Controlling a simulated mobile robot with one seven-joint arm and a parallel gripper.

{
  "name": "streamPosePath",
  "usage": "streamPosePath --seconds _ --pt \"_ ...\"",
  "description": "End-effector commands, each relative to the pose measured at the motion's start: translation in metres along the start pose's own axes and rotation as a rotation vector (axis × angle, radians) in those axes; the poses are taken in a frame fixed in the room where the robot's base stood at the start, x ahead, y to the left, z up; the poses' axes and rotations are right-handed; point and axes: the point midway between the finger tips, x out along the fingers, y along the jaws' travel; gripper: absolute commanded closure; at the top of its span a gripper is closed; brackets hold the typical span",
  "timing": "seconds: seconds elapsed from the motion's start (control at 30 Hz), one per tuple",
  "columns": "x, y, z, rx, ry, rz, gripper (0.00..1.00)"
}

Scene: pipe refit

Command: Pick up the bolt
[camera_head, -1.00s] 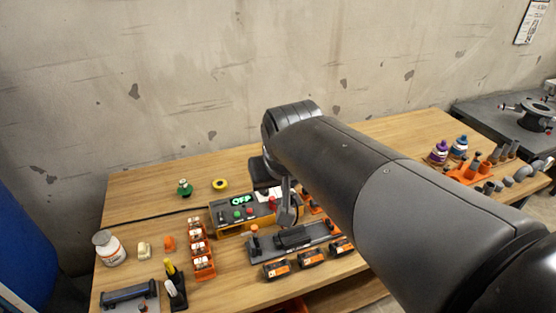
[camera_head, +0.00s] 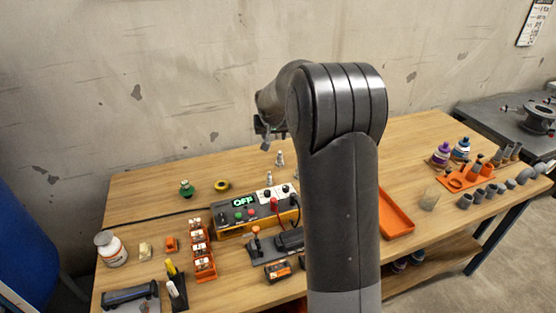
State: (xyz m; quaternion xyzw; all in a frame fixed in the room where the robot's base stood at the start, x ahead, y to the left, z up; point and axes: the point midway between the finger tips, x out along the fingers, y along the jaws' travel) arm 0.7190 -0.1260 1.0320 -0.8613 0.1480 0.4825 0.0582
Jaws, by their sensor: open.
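Two small silver, upright pieces that look like bolts stand on the wooden table behind the control box: one farther back (camera_head: 280,158) and one nearer (camera_head: 269,178). I cannot tell for sure which is the bolt. My gripper (camera_head: 266,140) is up in the air, left of my arm's big joint and above the back of the table. It shows small and dark, partly hidden by my arm. It is open, and I see nothing held in it.
The control box (camera_head: 257,211) reading OFF stands in front of the silver pieces. An orange tray (camera_head: 396,214) lies right of my arm. The back left tabletop is fairly clear.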

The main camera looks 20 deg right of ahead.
Motion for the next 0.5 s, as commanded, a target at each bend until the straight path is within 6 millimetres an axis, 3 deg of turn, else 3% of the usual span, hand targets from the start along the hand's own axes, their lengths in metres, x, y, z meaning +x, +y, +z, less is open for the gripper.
streamPosePath --seconds 0.03,0.1,0.3,0.5 --pt "0.024 0.002 -0.004 0.009 -0.004 0.002 0.54" --pt "0.054 0.004 -0.010 0.026 -0.001 0.004 0.54" --pt "0.126 0.012 -0.018 0.064 0.006 0.006 0.54" --pt "0.162 0.017 -0.019 0.084 0.012 0.005 0.54"
